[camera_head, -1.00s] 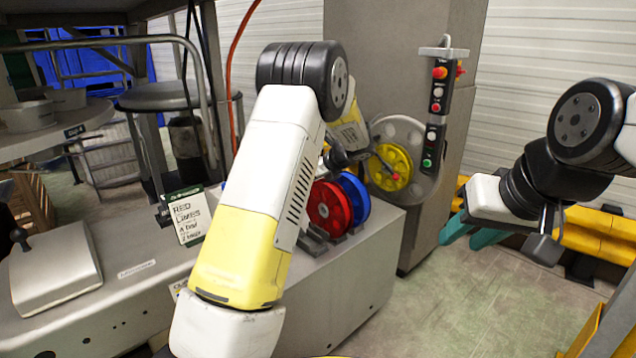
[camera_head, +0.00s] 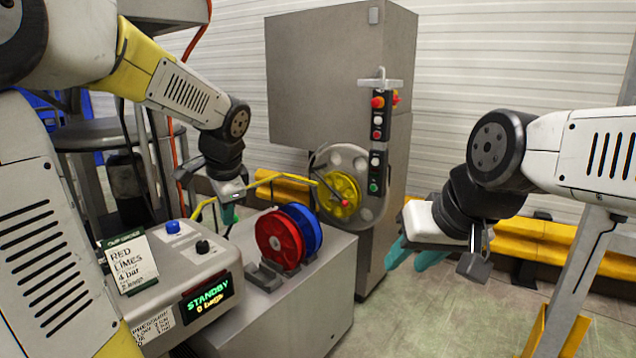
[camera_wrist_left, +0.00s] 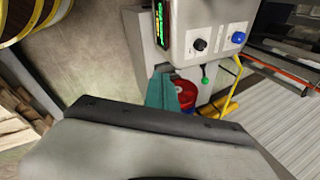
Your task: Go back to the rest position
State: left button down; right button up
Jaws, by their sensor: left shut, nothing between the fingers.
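My left gripper (camera_head: 228,214) hangs at centre-left in the head view, beside the machine with the standby display. Its teal fingers are shut together and empty, and they show in the left wrist view (camera_wrist_left: 160,90) in front of the machine. My left arm comes in from the left edge, bent at the elbow. My right gripper (camera_head: 412,258) is at the right, above the floor, with its two teal fingers apart and nothing between them.
The machine (camera_head: 213,262) has a blue and a black knob, a card and a "STANDBY 0 bags" display. A red reel (camera_head: 278,240) and a blue reel (camera_head: 306,228) stand on the grey bench (camera_head: 290,310). Behind is a cabinet (camera_head: 320,75) with a yellow wheel (camera_head: 340,195) and a button box (camera_head: 377,145).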

pick_arm(q)
jog(key=s+d+n+h, duration=0.2)
jog(key=s+n, duration=0.3)
jog(key=s, duration=0.4)
jog(key=s+d+r+n+t+h, duration=0.1)
jog(key=s+d+n+h, duration=0.1)
jog(key=s+n, duration=0.3)
jog(key=s+d, duration=0.1)
jog(key=s, duration=0.3)
jog(key=shift+s+d+r+n+t, duration=0.25)
jog(key=shift+s+d+n+t, duration=0.05)
jog(key=shift+s+d, duration=0.05)
jog(key=shift+a, duration=0.1)
